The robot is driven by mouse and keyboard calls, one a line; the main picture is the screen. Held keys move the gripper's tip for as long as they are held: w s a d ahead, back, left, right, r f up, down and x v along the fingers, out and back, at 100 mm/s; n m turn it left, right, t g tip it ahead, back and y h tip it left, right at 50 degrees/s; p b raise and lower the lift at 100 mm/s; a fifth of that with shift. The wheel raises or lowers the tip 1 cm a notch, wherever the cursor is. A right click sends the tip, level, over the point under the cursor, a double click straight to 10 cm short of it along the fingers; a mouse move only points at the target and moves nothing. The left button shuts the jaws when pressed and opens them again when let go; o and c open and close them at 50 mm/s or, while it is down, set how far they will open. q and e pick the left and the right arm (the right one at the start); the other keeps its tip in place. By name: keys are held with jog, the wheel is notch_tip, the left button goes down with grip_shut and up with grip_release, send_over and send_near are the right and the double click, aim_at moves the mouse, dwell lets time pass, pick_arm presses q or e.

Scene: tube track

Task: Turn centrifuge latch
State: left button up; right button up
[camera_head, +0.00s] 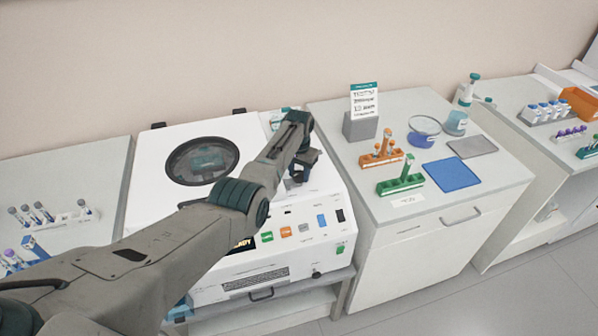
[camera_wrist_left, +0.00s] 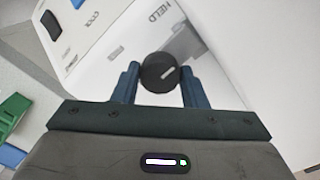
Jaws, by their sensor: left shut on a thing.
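The white centrifuge (camera_head: 150,205) stands on the left bench, its lid down, with a dark round window (camera_head: 201,160) in the lid. My left arm reaches across it from the lower left. My left gripper (camera_head: 301,172) is at the right part of its front. In the left wrist view, my left gripper (camera_wrist_left: 159,80) is shut on the black round latch knob (camera_wrist_left: 155,66), one finger on each side. A pale line on the knob's face points slantwise up to the right. The word HELD is printed beside it. In the head view the knob is hidden by the gripper. My right gripper is out of view.
To the right, a cabinet bears an orange rack (camera_head: 381,158), a green rack (camera_head: 400,186), a blue mat (camera_head: 451,174) and a sign (camera_head: 364,101). Tube racks stand on the far left bench.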

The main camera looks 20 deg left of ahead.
aim_at(299, 174)
pick_arm(q)
jog(key=shift+w+r+m, duration=0.2)
jog(key=shift+r+m, duration=0.05)
jog(key=shift+m, duration=0.35)
jog(key=o, duration=0.9)
jog(key=shift+o, duration=0.4)
jog(key=shift+s, duration=0.15)
jog(key=shift+f, duration=0.1)
notch_tip(299, 174, up, 11)
jog(key=b, duration=0.2)
jog(key=shift+b, duration=0.35)
jog(key=shift+s+f, duration=0.1)
jog(key=shift+f, duration=0.05)
